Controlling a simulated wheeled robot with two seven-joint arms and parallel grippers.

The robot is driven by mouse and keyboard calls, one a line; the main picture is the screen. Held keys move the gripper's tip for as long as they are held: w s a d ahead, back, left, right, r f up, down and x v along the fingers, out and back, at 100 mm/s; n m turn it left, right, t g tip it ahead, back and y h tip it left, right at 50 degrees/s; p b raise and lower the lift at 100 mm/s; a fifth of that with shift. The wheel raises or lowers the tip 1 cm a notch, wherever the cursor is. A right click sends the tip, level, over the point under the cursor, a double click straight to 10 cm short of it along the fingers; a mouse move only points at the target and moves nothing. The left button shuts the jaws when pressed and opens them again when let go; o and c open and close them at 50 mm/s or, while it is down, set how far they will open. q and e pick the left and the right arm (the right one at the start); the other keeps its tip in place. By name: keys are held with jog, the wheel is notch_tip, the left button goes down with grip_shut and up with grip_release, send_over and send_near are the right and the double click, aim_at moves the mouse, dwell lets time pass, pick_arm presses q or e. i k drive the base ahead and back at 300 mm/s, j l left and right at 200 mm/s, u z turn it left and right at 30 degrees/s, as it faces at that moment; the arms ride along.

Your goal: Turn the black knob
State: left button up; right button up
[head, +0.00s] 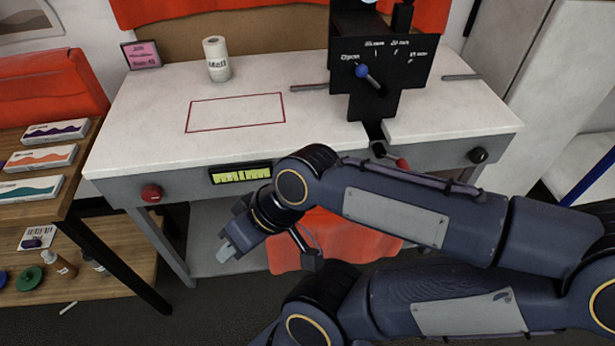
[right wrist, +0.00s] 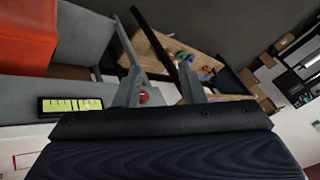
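The black knob (head: 478,155) is on the right end of the table's grey front panel in the head view. It does not show in the right wrist view. My right gripper (head: 230,248) is in front of the table's left half, low and well to the left of the black knob, touching nothing that I can see. The right wrist view shows its two grey fingers (right wrist: 159,74) spread apart with nothing held between them. A red knob (head: 151,193) is on the panel's left end; it also shows beyond the fingers in the right wrist view (right wrist: 144,97). My left gripper is not in view.
A yellow-green gauge (head: 240,174) sits on the panel. A black machine with a blue-tipped lever (head: 362,71) stands at the table's back right. A white roll (head: 216,60) stands on the white tabletop (head: 150,140). A wooden shelf (head: 75,180) with boxes is at left.

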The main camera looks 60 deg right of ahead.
aim_at(479, 155)
jog(key=z, duration=3.25)
jog(key=i+j+u, duration=0.1)
jog(key=i+u, duration=0.25)
jog(key=i, duration=0.55)
